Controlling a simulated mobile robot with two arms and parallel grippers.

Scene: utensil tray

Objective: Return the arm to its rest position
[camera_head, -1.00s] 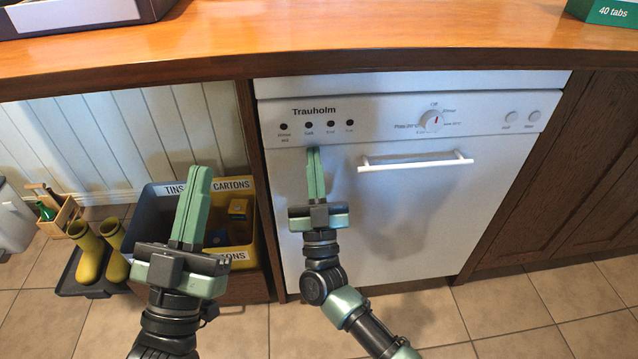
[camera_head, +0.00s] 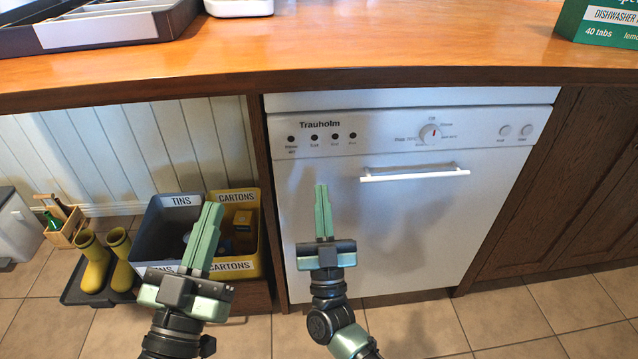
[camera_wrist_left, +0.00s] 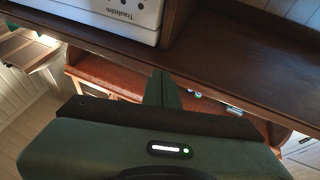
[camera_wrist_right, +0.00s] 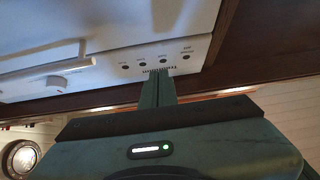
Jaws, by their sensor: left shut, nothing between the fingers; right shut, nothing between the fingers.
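My left gripper (camera_head: 213,207) is shut and empty in the head view, in front of the sorting bins below the counter. It also shows in the left wrist view (camera_wrist_left: 162,76), with its fingers together. My right gripper (camera_head: 321,189) is shut and empty in front of the white dishwasher door (camera_head: 400,230), to the left of the door handle (camera_head: 414,173). In the right wrist view its closed fingers (camera_wrist_right: 157,76) show against the dishwasher panel. I cannot tell whether they are clear of the door by much.
The wooden counter (camera_head: 330,50) runs across above both grippers. A utensil tray (camera_head: 95,28) lies on it at the left, and a green dishwasher-tabs box (camera_head: 603,20) at the right. A grey tins bin (camera_head: 160,225), a yellow cartons bin (camera_head: 258,262) and yellow boots (camera_head: 93,262) stand below.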

